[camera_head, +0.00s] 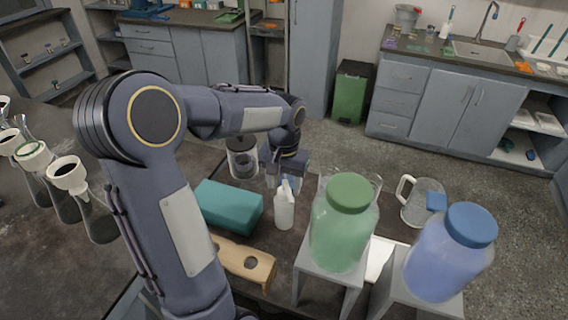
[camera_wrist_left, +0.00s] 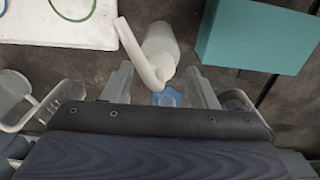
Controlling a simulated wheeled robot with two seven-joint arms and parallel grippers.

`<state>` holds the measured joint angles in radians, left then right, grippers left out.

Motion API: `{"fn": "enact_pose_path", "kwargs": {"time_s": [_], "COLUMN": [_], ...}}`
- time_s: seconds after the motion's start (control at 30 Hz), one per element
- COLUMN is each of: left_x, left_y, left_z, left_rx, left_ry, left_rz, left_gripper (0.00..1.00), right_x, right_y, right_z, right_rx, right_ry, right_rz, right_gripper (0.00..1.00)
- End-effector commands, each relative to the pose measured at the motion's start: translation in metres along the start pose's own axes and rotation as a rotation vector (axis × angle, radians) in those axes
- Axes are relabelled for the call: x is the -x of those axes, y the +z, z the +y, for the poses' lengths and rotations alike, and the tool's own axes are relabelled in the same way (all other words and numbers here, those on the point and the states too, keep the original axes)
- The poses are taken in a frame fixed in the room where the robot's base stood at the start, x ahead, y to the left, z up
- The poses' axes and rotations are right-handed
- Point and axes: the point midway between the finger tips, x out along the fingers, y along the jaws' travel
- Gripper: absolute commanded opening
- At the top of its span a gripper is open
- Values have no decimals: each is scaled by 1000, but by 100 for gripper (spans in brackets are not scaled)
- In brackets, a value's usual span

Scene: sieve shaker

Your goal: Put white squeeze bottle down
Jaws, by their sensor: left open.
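The white squeeze bottle (camera_head: 284,209) stands upright on the dark table, with its spout on top. It also shows in the left wrist view (camera_wrist_left: 161,42), just past the fingertips, with its bent spout reaching back between them. My left gripper (camera_head: 282,178) is open close behind the bottle's top in the head view. In the left wrist view its two fingers (camera_wrist_left: 160,75) are spread, with a gap on each side of the spout. The bottle's far side is hidden. My right gripper is out of view.
A teal box (camera_head: 228,206) and a wooden block with holes (camera_head: 243,262) lie left of the bottle. Green (camera_head: 340,235) and blue (camera_head: 446,258) jars stand on grey stands at right. A glass jar (camera_head: 242,160), a clear pitcher (camera_head: 424,204) and a white tray (camera_wrist_left: 67,20) are nearby.

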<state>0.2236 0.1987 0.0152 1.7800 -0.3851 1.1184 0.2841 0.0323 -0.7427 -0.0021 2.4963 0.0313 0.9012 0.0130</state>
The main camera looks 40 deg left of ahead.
Motion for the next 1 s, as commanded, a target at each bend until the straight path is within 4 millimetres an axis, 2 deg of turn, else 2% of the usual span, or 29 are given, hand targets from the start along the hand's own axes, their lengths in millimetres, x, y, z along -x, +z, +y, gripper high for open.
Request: {"fn": "enact_pose_path", "kwargs": {"time_s": [0.2,0.43,0.63,1.0], "left_x": [50,89,102,102], "left_y": [-1,-1,0,0], "left_z": [1,1,0,0], "left_rx": [-1,-1,-1,-1], "left_ry": [2,2,1,1], "left_rz": [7,4,2,1], "left_gripper": [53,53,53,53], "right_x": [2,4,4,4], "right_y": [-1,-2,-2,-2], "right_z": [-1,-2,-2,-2], "right_rx": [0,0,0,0], "right_ry": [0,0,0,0], "right_rz": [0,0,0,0], "right_gripper": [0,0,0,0]}}
